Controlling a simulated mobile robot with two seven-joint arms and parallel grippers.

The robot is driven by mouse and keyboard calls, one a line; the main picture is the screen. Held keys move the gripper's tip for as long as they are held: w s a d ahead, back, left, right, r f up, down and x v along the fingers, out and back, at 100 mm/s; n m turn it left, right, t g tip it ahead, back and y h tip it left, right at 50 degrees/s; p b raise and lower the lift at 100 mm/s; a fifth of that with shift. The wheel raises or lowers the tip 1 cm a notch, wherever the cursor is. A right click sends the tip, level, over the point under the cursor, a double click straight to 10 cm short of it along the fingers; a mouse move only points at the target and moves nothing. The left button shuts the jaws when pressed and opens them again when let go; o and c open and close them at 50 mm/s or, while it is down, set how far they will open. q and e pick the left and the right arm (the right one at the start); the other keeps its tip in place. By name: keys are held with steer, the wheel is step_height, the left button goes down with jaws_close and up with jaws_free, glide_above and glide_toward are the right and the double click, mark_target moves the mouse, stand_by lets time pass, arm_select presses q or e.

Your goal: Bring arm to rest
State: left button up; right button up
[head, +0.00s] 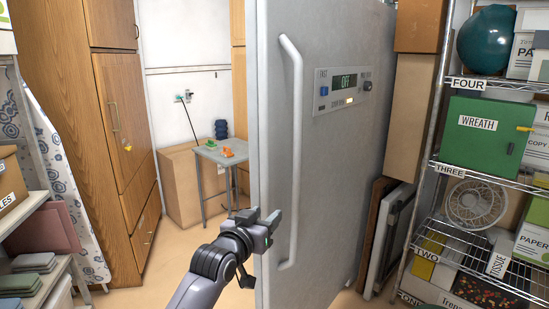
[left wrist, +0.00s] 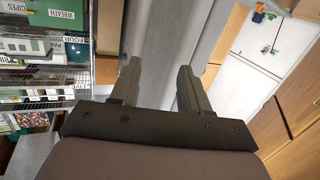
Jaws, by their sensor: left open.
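My left arm (head: 205,275) reaches up from the bottom of the head view. Its gripper (head: 268,219) is in front of the lower left part of a tall grey appliance door (head: 345,175), left of the lower end of the long vertical handle (head: 297,120). In the left wrist view the two fingers of the gripper (left wrist: 158,78) are apart with nothing held between them. A grey surface (left wrist: 165,35) shows behind them; I cannot tell whether they touch it. My right gripper is not in view.
Wire shelves (head: 480,172) with a green box (head: 485,148) stand on the right. A tall wooden cabinet (head: 120,100) is on the left. A small grey table (head: 222,154) stands behind. Another shelf (head: 30,212) is at the left edge. Floor (head: 165,262) is clear between them.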

arm_select(q)
steer(key=s+a+f+n+g+y, duration=0.1)
steer(key=s+a+f, duration=0.4)
steer(key=s+f, duration=0.4)
steer(key=s+a+f+n+g+y, duration=0.15)
steer(key=s+a+f, duration=0.45)
steer(key=f, duration=0.6)
steer(key=s+a+f, duration=0.2)
steer(key=s, duration=0.5)
steer(key=s+a+f+g+y+p, duration=0.1)
steer(key=s+a+f, duration=0.2)
steer(key=s, duration=0.4)
steer(key=s+a+f+g+y, duration=0.1)
steer(key=s+a+f, duration=0.1)
steer(key=s, duration=0.5)
steer(key=shift+s+a+f+m, duration=0.15)
steer(key=shift+s+f+m, duration=0.2)
steer(key=shift+m, duration=0.1)
